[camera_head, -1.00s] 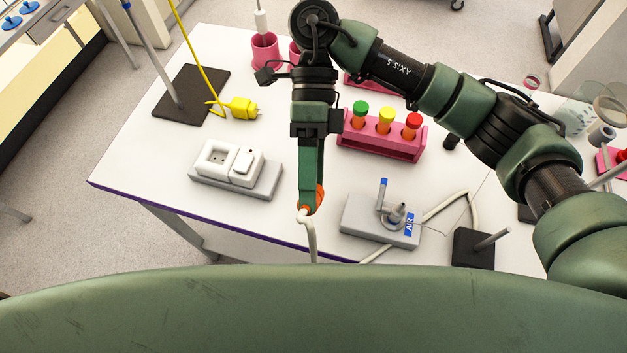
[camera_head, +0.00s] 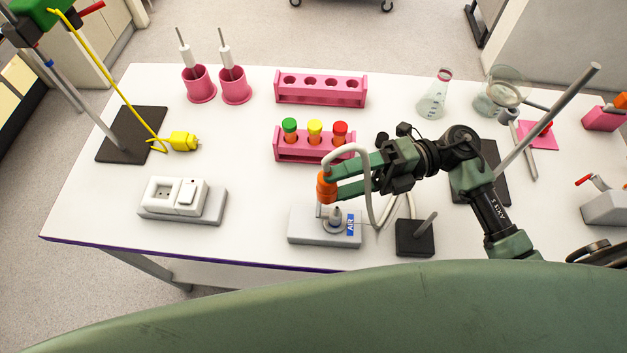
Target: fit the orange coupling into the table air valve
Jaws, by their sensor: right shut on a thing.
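My right gripper (camera_head: 331,182) is shut on the orange coupling (camera_head: 326,190), which is upright with its lower end pointing down. A pale hose (camera_head: 364,165) leaves the coupling's top, loops over the gripper fingers and runs down to the right. The table air valve (camera_head: 305,232) is a grey block near the table's front edge with a blue AIR label. Its metal nozzle (camera_head: 337,214) stands just below and slightly right of the coupling in the picture. I cannot tell whether the coupling touches the valve; the valve's lever is mostly hidden. My left gripper is out of view.
A pink rack (camera_head: 285,156) with capped tubes stands behind the valve. A black block (camera_head: 415,243) with a rod is to its right. A white socket box (camera_head: 182,205) with a yellow plug (camera_head: 184,141) behind it is at left. Table between box and valve is clear.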

